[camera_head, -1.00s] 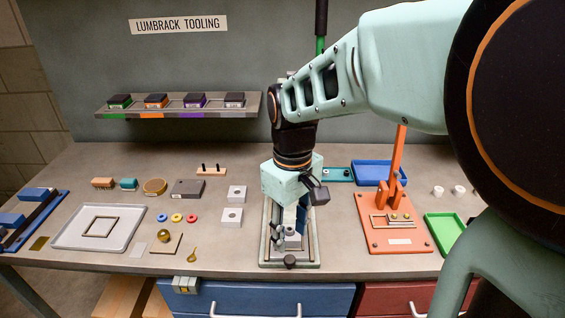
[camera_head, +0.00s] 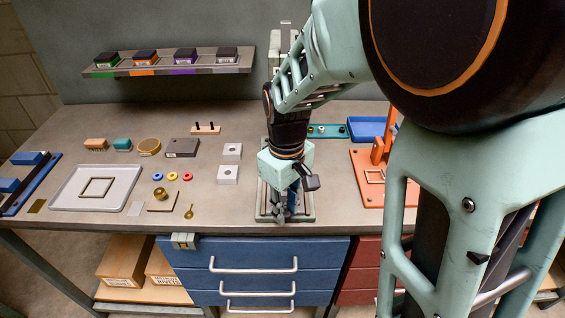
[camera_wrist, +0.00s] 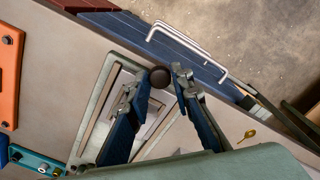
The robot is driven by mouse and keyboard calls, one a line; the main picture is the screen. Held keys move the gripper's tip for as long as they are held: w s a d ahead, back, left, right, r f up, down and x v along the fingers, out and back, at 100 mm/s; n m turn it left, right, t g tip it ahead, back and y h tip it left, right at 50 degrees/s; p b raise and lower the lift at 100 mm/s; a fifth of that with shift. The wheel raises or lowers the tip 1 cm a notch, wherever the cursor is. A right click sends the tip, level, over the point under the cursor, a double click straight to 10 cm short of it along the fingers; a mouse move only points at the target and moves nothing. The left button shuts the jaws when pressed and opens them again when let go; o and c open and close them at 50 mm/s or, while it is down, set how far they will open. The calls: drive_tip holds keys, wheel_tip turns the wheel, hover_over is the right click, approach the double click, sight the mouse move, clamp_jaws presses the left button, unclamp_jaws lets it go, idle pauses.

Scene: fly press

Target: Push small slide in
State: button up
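The fly press base (camera_head: 262,214) stands near the front edge of the bench, and my arm covers much of the press in the head view. In the wrist view its pale plate and rails (camera_wrist: 105,105) run between and beside my fingers. A round dark knob (camera_wrist: 160,77) shows at the front end of the slide. My gripper (camera_head: 284,212) points down over the front of the base. In the wrist view my gripper (camera_wrist: 156,82) has its fingers apart, with the knob between the tips, closer to the right one. Contact cannot be told. The knob is hidden in the head view.
An orange press (camera_head: 372,185) stands to the right and a grey tray (camera_head: 65,195) lies far left. Two pale blocks (camera_head: 230,174) sit left of the base. A small brass piece (camera_head: 189,212) lies near the front edge. Blue drawers (camera_head: 250,255) are below.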

clamp_jaws()
drive_tip(key=w, duration=1.1)
drive_tip(key=shift+w+d+r+p, duration=0.1)
drive_tip(key=shift+w+d+p, duration=0.1)
drive_tip(key=shift+p, duration=0.2)
drive_tip(key=o, duration=0.6)
unclamp_jaws()
drive_tip(key=shift+s, duration=0.1)
